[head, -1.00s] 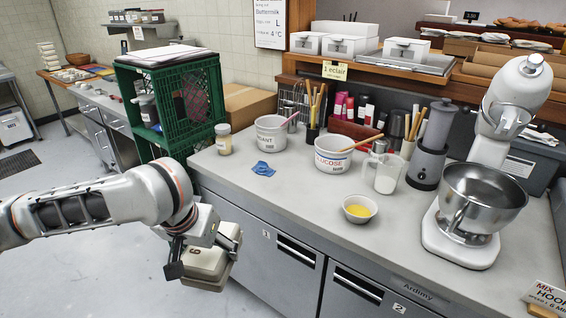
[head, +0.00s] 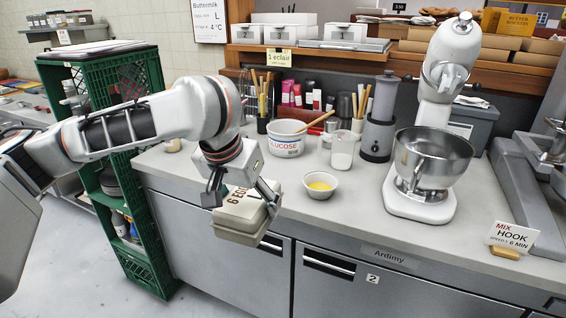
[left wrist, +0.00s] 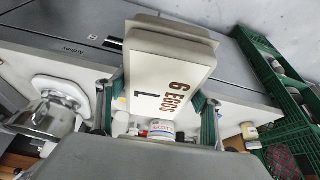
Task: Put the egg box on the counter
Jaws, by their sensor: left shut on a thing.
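The egg box (head: 240,214) is a cream carton with dark lettering. My left gripper (head: 240,196) is shut on it and holds it at the front edge of the counter (head: 330,212), partly in front of the drawer fronts. In the left wrist view the egg box (left wrist: 168,65) reads "6 EGGS" and sits between the two fingers of the left gripper (left wrist: 160,112). I cannot tell whether the box touches the counter. My right gripper is in no view.
A small bowl with yellow contents (head: 320,186) stands right of the egg box. A stand mixer (head: 420,200) is further right. A green crate stack (head: 100,165) stands left. Bare counter lies before the bowl.

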